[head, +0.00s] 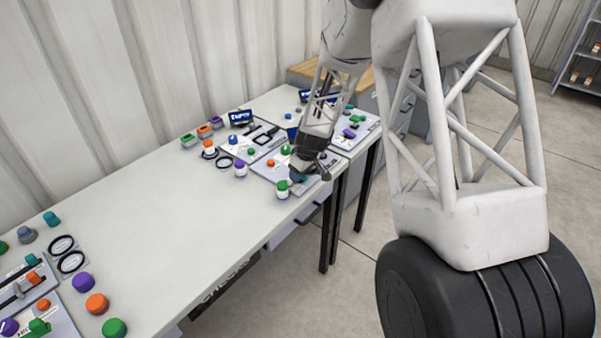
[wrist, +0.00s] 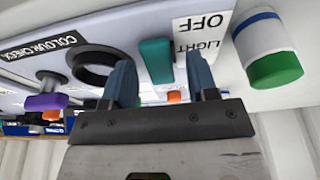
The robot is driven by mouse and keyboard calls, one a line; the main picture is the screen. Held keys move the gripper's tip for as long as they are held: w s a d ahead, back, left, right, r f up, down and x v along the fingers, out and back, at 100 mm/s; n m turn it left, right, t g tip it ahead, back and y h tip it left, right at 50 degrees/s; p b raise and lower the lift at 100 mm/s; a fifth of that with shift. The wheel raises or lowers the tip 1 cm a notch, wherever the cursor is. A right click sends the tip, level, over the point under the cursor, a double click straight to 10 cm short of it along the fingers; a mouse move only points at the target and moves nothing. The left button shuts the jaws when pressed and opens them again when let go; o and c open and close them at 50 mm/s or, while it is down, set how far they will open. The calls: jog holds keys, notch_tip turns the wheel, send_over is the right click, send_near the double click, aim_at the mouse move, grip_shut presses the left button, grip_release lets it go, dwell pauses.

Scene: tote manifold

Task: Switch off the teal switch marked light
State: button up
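The teal switch (wrist: 157,62) shows in the wrist view as an upright teal block on a pale panel. A white label (wrist: 202,36) reading OFF and LIGHT, upside down in the picture, sits just right of it. My gripper (wrist: 160,72) is open, with one blue finger on each side of the switch in the picture. I cannot tell whether either finger touches it. In the head view my gripper (head: 308,165) is low over the panel at the far end of the bench, and the switch cannot be made out there.
In the wrist view, a black ring (wrist: 97,67) and a purple knob (wrist: 46,102) are left of the switch. A white cylinder with a green end (wrist: 275,68) is close on the right. In the head view, the middle of the bench (head: 165,195) is clear.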

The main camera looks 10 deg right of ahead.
aim_at(305, 179)
jog(key=shift+r, duration=0.15)
jog(key=shift+v, duration=3.6)
jog(key=shift+r, duration=0.2)
jog(key=s+d+r+m, duration=0.2)
jog(key=s+r, duration=0.7)
jog(key=s, duration=0.2)
jog(key=s+d+r+m, duration=0.2)
jog(key=s+r, duration=0.6)
jog(key=s, duration=0.2)
jog(key=s+d+r+m+h, duration=0.1)
jog(key=s+d+r+m, duration=0.1)
jog(key=s, duration=1)
jog(key=s+d+r+m+h, duration=0.1)
jog(key=s+d+r+m, duration=0.1)
jog(key=s, duration=0.9)
jog(key=shift+s+r+m, duration=0.2)
jog(key=shift+s+m, duration=0.2)
jog(key=shift+m, duration=0.2)
